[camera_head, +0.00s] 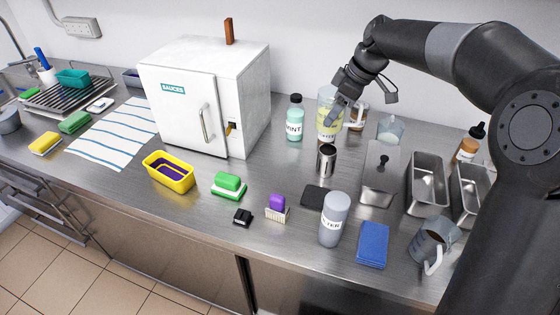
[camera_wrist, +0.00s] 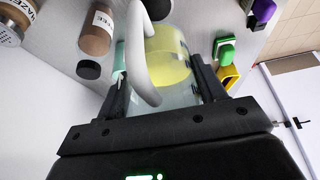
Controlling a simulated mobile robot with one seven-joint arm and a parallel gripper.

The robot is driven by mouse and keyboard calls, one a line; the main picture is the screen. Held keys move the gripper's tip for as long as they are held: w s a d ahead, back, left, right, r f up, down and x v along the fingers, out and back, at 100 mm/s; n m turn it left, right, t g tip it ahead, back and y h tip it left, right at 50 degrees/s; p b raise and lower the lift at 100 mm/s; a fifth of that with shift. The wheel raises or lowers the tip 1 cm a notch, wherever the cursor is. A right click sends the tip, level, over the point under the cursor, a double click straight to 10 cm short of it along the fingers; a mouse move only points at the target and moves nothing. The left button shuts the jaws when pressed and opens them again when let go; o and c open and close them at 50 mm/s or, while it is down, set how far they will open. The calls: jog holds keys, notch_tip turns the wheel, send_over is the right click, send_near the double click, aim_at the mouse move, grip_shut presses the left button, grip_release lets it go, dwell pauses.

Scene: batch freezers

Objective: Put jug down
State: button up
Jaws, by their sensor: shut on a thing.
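The clear jug (camera_head: 327,128) with yellow contents and a white handle is at the back of the steel counter (camera_head: 285,165), right of the mint bottle. It looks upright. My gripper (camera_head: 340,106) reaches it from above right. In the wrist view the jug (camera_wrist: 168,68) sits between the two fingers of my gripper (camera_wrist: 160,82), which are shut on it. The white handle crosses in front of the left part of the jug. I cannot tell whether the jug's base touches the counter.
The mint bottle (camera_head: 294,118) stands close on the left. A metal cup (camera_head: 326,160) is just in front, and a small clear container (camera_head: 390,130) is to the right. The white SAUCES cabinet (camera_head: 205,95) stands further left. Steel pans (camera_head: 427,180) fill the right side.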

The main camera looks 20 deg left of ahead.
jog(key=shift+s+a, duration=0.1)
jog(key=shift+a, duration=0.35)
jog(key=shift+x, duration=0.85)
notch_tip(320, 180, down, 3)
jog(key=shift+s+a+f, duration=0.1)
jog(key=shift+a, duration=0.05)
jog(key=shift+s+a+f, duration=0.15)
jog(key=shift+a+f, duration=5.35)
jog(key=shift+a, duration=0.25)
jog(key=shift+f, duration=0.15)
jog(key=o, duration=1.2)
